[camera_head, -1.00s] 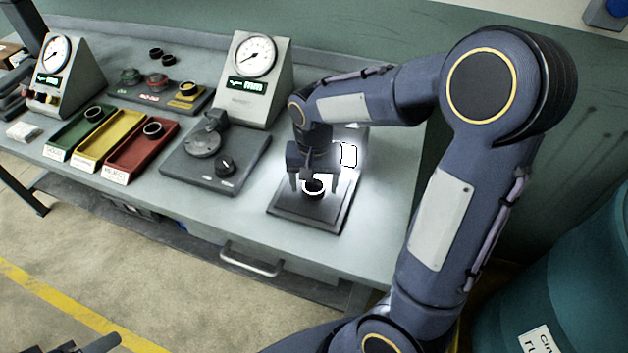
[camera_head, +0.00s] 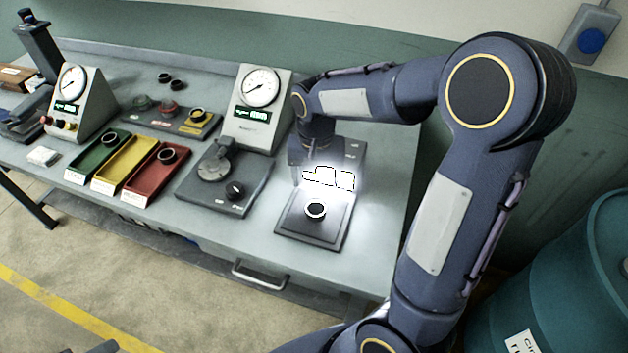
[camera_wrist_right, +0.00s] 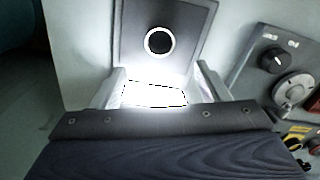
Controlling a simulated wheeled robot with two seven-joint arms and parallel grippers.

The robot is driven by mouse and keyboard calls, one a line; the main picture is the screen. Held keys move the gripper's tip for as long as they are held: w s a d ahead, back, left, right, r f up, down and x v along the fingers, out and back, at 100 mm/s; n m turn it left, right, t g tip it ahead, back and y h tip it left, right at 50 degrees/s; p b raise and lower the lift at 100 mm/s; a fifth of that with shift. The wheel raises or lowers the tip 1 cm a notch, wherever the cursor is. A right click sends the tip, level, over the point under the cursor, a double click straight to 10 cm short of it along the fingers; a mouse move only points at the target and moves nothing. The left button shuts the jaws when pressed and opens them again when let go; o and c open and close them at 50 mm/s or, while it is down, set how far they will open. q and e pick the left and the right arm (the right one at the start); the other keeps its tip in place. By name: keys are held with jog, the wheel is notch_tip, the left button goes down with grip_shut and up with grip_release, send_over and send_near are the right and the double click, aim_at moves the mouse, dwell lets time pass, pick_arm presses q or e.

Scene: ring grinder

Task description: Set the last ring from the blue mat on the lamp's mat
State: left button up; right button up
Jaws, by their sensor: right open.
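A dark ring (camera_head: 316,209) with a bright rim lies flat on the dark lamp's mat (camera_head: 297,233), near its middle. In the right wrist view the ring (camera_wrist_right: 159,41) lies on the mat (camera_wrist_right: 190,17) with nothing touching it. My right gripper (camera_wrist_right: 161,72) is open and empty; its two fingers stand apart, short of the ring. In the head view the right gripper (camera_head: 318,177) is behind the ring, partly lost in the lamp's glare. Only a dark sliver, perhaps my left gripper, shows at the bottom left edge. I cannot pick out a blue mat.
A grey fixture with a knob (camera_head: 222,180) stands left of the mat, with a dial gauge (camera_head: 259,100) behind it. Green, yellow (camera_head: 124,163) and red (camera_head: 154,170) trays lie further left; the red one holds a ring. Two loose rings lie at the back.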

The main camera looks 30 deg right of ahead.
jog(key=s+a+r+n+t+y, duration=0.2)
jog(key=s+a+r, duration=0.1)
jog(key=s, duration=0.6)
jog(key=s+a+r+n+t+y, duration=0.1)
jog(key=s+a+r+n+t, duration=0.1)
jog(key=s, duration=0.7)
notch_tip(320, 180, up, 2)
jog(key=shift+a+r+n+t+y, duration=0.1)
jog(key=shift+a+n+t+y, duration=0.35)
jog(key=shift+t, duration=0.35)
